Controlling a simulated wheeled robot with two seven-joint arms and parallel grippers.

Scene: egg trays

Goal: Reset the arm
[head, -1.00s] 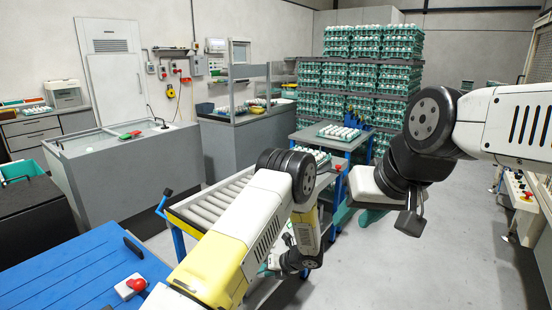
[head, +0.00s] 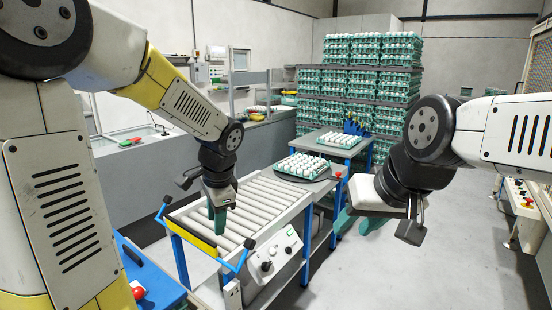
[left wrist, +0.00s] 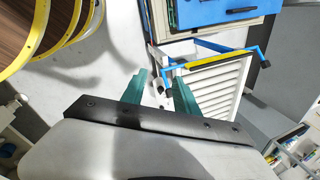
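My left gripper (head: 218,212) hangs pointing down over the near left end of the roller conveyor in the head view. In the left wrist view its two green fingers (left wrist: 160,92) are spread apart with nothing between them. My right gripper (head: 352,222) is at the right of the conveyor, over the floor, with green fingers partly hidden behind its own body; I cannot tell how far apart they are. An egg tray (head: 303,166) full of white eggs sits on the dark round plate at the conveyor's far end.
The roller conveyor (head: 240,205) has a yellow bar and blue handles at its near end. A second egg tray (head: 341,137) sits on a table behind. Tall stacks of egg trays (head: 362,85) stand at the back. Floor on the right (head: 450,240) is clear.

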